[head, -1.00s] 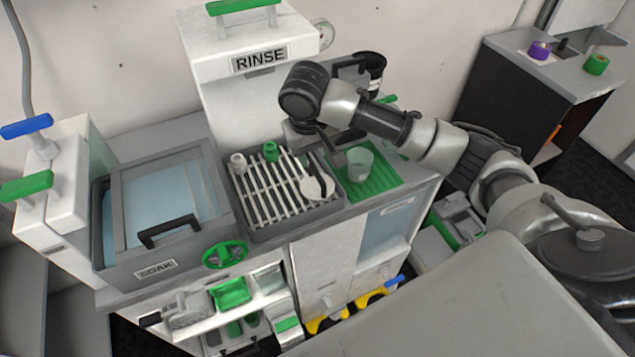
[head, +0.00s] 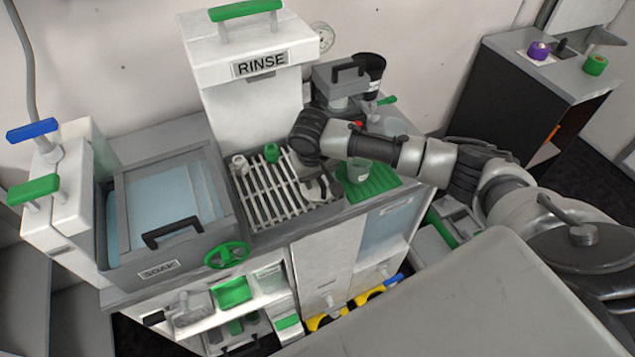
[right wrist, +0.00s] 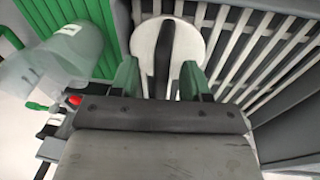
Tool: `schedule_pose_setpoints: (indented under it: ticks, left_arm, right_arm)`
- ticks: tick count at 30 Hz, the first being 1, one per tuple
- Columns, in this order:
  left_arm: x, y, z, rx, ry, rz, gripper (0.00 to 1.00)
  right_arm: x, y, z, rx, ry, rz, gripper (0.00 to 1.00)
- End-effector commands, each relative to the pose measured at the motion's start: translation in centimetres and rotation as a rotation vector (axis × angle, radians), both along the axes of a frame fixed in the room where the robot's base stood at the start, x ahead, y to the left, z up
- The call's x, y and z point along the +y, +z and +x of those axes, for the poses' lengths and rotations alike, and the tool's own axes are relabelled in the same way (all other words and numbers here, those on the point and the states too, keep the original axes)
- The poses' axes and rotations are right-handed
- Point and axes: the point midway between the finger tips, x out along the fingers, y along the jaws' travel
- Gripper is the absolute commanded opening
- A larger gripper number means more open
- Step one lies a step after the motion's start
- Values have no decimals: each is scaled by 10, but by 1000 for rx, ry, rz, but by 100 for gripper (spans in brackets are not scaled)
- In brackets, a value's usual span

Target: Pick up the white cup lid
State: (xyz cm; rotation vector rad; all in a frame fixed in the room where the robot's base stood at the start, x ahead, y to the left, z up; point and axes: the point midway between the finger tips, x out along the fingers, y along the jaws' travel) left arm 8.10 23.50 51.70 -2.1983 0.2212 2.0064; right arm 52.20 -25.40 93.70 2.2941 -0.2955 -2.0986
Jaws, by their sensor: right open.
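The white cup lid (right wrist: 190,42) is a round white disc with a dark strip across its middle. It lies on the slatted rack at the rack's right side, and in the head view it is partly visible (head: 313,191) below my right wrist. My right gripper (right wrist: 162,80) is open and empty, its two green-sided fingers close to the lid's near edge, one on each side of the dark strip. In the head view the fingers are mostly hidden behind the wrist. My left gripper is not in view.
The slatted rack (head: 265,212) also holds a white and a green small part. A clear cup (head: 359,171) stands on the green mat (head: 380,182) right of the rack. The soak tank (head: 170,205) is at left, and the RINSE unit (head: 250,100) is behind.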

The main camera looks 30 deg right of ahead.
Motion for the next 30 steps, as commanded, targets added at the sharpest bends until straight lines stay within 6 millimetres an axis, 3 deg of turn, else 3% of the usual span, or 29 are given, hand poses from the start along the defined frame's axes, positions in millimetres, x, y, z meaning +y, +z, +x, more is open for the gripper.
schedule_pose_setpoints:
  ticks: [5, 14, 24, 30]
  left_arm:
    - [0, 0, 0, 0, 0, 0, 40]
    - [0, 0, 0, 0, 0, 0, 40]
    - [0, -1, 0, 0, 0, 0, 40]
    - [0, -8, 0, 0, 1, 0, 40]
  right_arm:
    - [0, 0, 0, 0, 0, 0, 45]
    - [0, 0, 0, 0, 0, 1, 0]
    - [1, 3, 0, -1, 0, 2, 0]
    - [1, 29, 1, -4, 1, 2, 0]
